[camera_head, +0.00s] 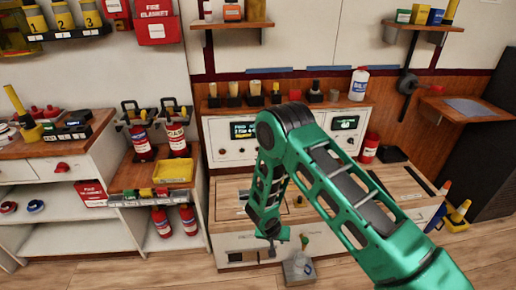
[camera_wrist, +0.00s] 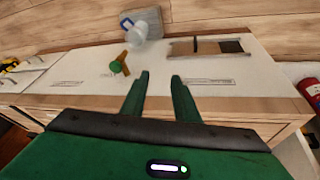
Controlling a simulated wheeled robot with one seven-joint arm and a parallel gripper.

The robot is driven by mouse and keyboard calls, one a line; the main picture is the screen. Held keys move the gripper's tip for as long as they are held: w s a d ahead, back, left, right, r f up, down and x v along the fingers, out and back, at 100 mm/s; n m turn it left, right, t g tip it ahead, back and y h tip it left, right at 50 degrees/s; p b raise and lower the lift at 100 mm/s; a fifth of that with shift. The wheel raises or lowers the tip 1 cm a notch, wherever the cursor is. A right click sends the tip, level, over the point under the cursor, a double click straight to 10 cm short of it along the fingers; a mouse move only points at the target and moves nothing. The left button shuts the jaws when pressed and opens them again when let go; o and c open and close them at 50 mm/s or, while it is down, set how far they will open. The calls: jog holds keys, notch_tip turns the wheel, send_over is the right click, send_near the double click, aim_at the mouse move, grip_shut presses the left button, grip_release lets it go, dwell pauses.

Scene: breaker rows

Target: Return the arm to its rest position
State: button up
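My green arm reaches across the right half of the head view, bends at a dark joint and hangs down in front of the low cabinet (camera_head: 322,226). My gripper (camera_wrist: 159,76) shows in the wrist view as two green fingers with a clear gap between them and nothing held. The fingers point over the pale cabinet front (camera_wrist: 80,80). A green knob with an orange-brown handle (camera_wrist: 118,63) is beyond them to the left. In the head view the fingertips are too small to make out clearly.
A grey block (camera_head: 298,268) stands on the floor by the cabinet. A console with lit screens (camera_head: 243,130) is behind my arm. Red extinguishers (camera_head: 178,140) stand on the left, and another (camera_head: 369,148) is on the right. A blue and yellow item (camera_head: 458,213) stands at right.

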jog(key=s+d+r+m+g+h, duration=0.1)
jog(key=d+r, duration=1.1)
jog(key=r, duration=0.4)
jog(key=s+d+r+m+g, duration=0.1)
jog(key=s+d+r+m, duration=0.1)
jog(key=d+r, duration=1.2)
jog(key=s+d+r+m+g+y, duration=0.1)
jog(key=s+d+r, duration=0.2)
jog(key=s+r, duration=0.4)
jog(key=s+d+r+g, duration=0.1)
jog(key=s+d+r, duration=0.3)
jog(key=s+r, duration=0.3)
jog(key=s+r+y, duration=0.1)
jog(key=s+r, duration=0.1)
jog(key=s, duration=0.7)
jog(key=s+r+y, duration=0.1)
jog(key=s+r, duration=0.2)
jog(key=s, duration=0.5)
jog(key=shift+s+r+m, duration=0.3)
jog(key=shift+s+r, duration=0.05)
jog(key=shift+s, duration=0.05)
